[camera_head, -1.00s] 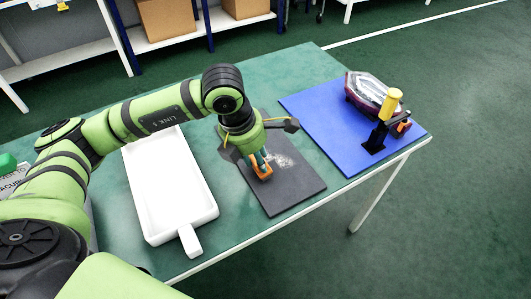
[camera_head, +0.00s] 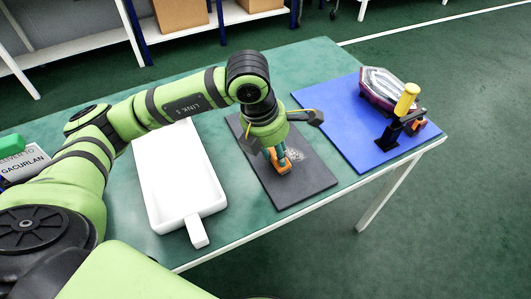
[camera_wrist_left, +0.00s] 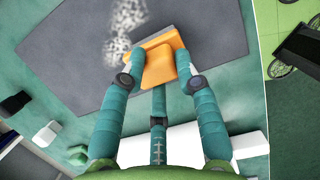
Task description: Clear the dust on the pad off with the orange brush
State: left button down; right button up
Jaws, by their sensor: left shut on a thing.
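The dark grey pad (camera_head: 310,180) lies on the green table between a white tray and a blue mat. A pale patch of dust (camera_head: 295,156) is on the pad, beside the brush. It also shows as speckled white in the left wrist view (camera_wrist_left: 127,22). My left gripper (camera_head: 276,160) is shut on the orange brush (camera_head: 284,167) and points down over the pad. In the left wrist view its teal fingers (camera_wrist_left: 158,77) grip the brush (camera_wrist_left: 160,58) from both sides. I cannot tell whether the brush touches the pad. My right gripper is not in view.
The white tray (camera_head: 152,185) with a handle stands left of the pad. The blue mat (camera_head: 345,125) carries a tail lamp (camera_head: 385,88) and a yellow-handled clamp (camera_head: 406,99). The table's front edge is close to the pad.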

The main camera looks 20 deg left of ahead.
pick_arm(q)
jog(key=shift+w+d+f, duration=0.15)
jog(key=shift+w+d, duration=0.6)
jog(key=shift+w, duration=0.1)
jog(key=shift+w+d+b, duration=0.5)
jog(key=shift+w+d, duration=0.35)
jog(key=shift+w, duration=0.25)
jog(key=shift+w+d+b, duration=0.4)
jog(key=shift+w+d, duration=0.9)
jog(key=shift+w, duration=0.3)
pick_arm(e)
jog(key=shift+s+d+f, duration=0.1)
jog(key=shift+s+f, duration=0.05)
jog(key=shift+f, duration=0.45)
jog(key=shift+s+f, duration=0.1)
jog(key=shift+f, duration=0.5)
